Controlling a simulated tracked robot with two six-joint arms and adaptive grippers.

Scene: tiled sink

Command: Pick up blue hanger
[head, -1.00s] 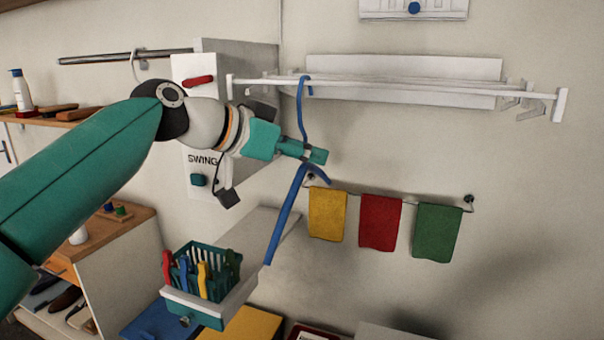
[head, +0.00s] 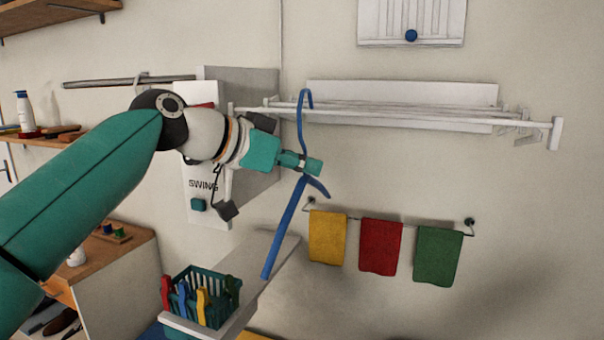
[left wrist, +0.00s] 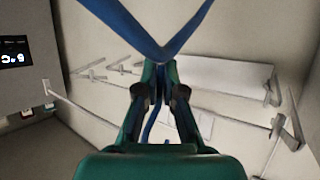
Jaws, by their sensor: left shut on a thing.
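The blue hanger (head: 285,226) is in my left gripper (head: 312,166), which is shut on its neck just below the hook. In the head view its hook points up in front of the white drying rack (head: 400,112), and its long arm slants down to the left. I cannot tell in the head view whether the hook touches the rack's front rail. In the left wrist view the hanger's two arms (left wrist: 178,42) spread across the top, and the closed left gripper (left wrist: 158,72) is at their joint. My right gripper is not in view.
Yellow, red and green cloths (head: 380,247) hang on a wall rail below the rack. A white box marked SWING (head: 200,188) is behind my left arm. A teal basket with coloured pegs (head: 212,288) stands on a ledge. A metal rod (head: 128,80) is at upper left.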

